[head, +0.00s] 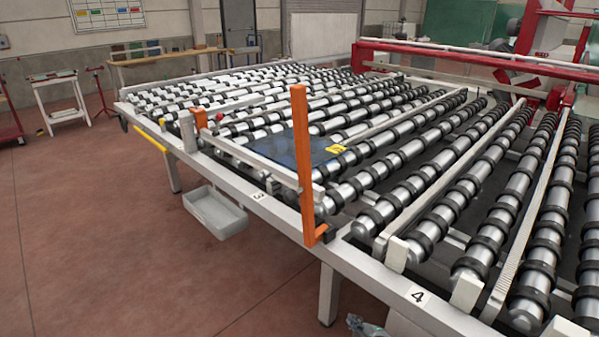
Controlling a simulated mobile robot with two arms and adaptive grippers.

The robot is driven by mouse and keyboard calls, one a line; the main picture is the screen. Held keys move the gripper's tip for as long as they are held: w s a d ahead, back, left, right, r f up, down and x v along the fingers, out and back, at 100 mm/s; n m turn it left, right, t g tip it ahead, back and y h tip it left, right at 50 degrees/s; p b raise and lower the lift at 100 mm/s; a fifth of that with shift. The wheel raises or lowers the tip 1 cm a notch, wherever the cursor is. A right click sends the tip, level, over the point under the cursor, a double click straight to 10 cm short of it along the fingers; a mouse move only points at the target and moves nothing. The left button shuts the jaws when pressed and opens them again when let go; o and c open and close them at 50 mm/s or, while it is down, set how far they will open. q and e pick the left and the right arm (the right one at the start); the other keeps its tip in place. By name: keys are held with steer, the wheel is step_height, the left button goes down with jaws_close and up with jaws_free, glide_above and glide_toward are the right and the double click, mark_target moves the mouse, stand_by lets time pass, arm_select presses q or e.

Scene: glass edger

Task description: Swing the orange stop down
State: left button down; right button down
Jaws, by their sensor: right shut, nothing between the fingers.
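The orange stop (303,165) is a long flat bar standing upright at the front edge of the roller table (262,205), between the marks 3 and 4. Its lower end meets a dark bracket (326,232) on the frame. My right gripper (356,322) shows only in part at the bottom edge, below the table's front rail and below the stop, apart from it. It is shut and empty. My left gripper is out of view.
A dark blue glass sheet (285,147) with a yellow label lies on the rollers behind the stop. A shorter orange piece (199,119) and a yellow bar (150,138) are farther left. Open floor lies left.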

steer(key=w+a+r+n+t+y+p, duration=0.1)
steer(key=w+a+r+n+t+y, duration=0.2)
steer(key=r, duration=0.8)
steer(key=a+r+n+p, duration=0.1)
steer(key=a+r+n, duration=0.25)
steer(key=r, duration=0.85)
steer(key=n+y+p, duration=0.2)
steer(key=n+y, duration=0.1)
steer(key=n, duration=0.1)
glide_toward(299, 181)
steer(key=s+a+r, duration=0.1)
steer(key=s+a, duration=0.2)
steer(key=s, duration=0.3)
steer(key=shift+s+d+t, duration=0.15)
steer(key=shift+t, duration=0.35)
steer(key=w+a+p, duration=0.1)
steer(key=w, duration=0.2)
steer(key=w+a+p, duration=0.1)
steer(key=w, duration=0.3)
steer(key=w+a+p, duration=0.1)
steer(key=w, duration=0.3)
steer(key=shift+r, duration=0.3)
steer(key=shift+w+d, duration=0.2)
steer(key=shift+d, duration=0.2)
steer(key=shift+a, duration=0.1)
